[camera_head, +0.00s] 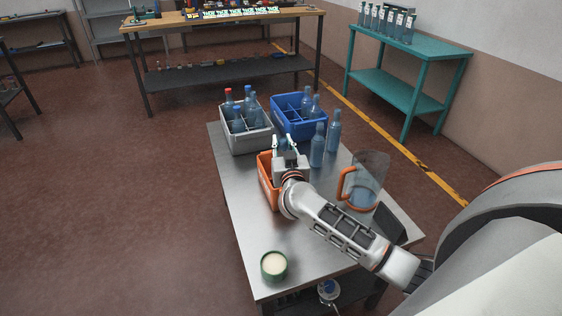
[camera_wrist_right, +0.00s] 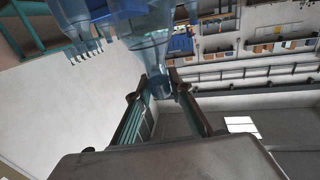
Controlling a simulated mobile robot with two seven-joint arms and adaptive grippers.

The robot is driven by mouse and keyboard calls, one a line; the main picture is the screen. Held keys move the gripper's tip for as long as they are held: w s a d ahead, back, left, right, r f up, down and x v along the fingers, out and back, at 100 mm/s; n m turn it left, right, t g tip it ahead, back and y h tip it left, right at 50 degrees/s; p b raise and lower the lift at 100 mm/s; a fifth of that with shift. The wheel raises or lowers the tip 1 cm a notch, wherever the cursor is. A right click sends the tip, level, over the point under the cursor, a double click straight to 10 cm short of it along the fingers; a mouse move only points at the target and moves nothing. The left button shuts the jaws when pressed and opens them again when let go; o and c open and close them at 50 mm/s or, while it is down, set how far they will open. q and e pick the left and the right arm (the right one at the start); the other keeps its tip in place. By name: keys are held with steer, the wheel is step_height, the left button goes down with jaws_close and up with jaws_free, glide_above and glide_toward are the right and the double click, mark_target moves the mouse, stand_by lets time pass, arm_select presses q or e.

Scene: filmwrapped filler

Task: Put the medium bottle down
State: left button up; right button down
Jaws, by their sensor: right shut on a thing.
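My right gripper (camera_head: 285,143) is over the table between the grey crate and the orange crate. It is shut on a translucent blue bottle, largely hidden by the gripper in the head view. In the right wrist view, the bottle (camera_wrist_right: 146,28) has its neck between the two fingertips (camera_wrist_right: 160,88). I cannot tell whether its base touches the table. Two similar blue bottles (camera_head: 318,146) (camera_head: 334,130) stand on the table to the right of the gripper. My left gripper is not in view.
On the metal table (camera_head: 238,200) are a grey crate (camera_head: 250,140) and a blue crate (camera_head: 300,125), both holding bottles. An orange crate (camera_head: 265,181) is partly behind my arm. An orange-handled jug (camera_head: 368,178) stands right, a green tub (camera_head: 274,267) in front.

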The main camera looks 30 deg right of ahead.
steer(key=shift+f, duration=0.45)
arm_select(q)
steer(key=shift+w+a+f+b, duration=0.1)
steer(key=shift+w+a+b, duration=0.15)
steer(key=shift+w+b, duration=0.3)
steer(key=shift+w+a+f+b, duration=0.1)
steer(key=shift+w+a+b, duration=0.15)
steer(key=shift+b, duration=0.5)
arm_select(e)
steer(key=shift+f, duration=2.55)
